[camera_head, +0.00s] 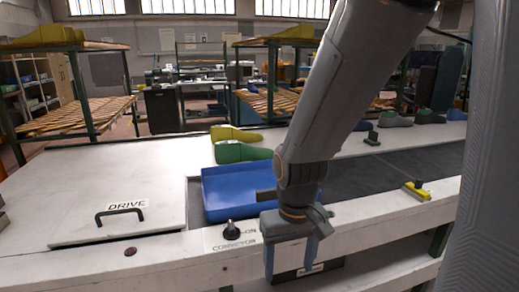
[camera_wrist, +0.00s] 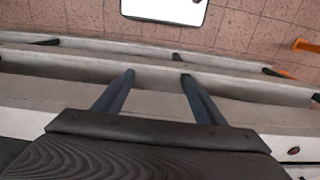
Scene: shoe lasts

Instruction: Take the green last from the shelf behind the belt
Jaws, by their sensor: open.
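A green last (camera_head: 243,152) lies on the white surface behind the blue tray (camera_head: 225,190), with a yellow last (camera_head: 236,134) just behind it. My gripper (camera_head: 290,262) hangs in front of the conveyor's front edge, fingers down, apart from the lasts. In the wrist view the gripper (camera_wrist: 157,76) shows two spread fingers with nothing between them. No last shows in the wrist view. My arm crosses the middle of the head view and hides part of the belt and the surface behind it.
The dark belt (camera_head: 390,168) runs right from the tray. A small green-topped object (camera_head: 372,138) stands at its far edge; a yellow-topped block (camera_head: 416,191) sits on the front rail. More lasts (camera_head: 395,118) stand back right. A knob (camera_head: 231,229) and DRIVE cover handle (camera_head: 119,215) are front left.

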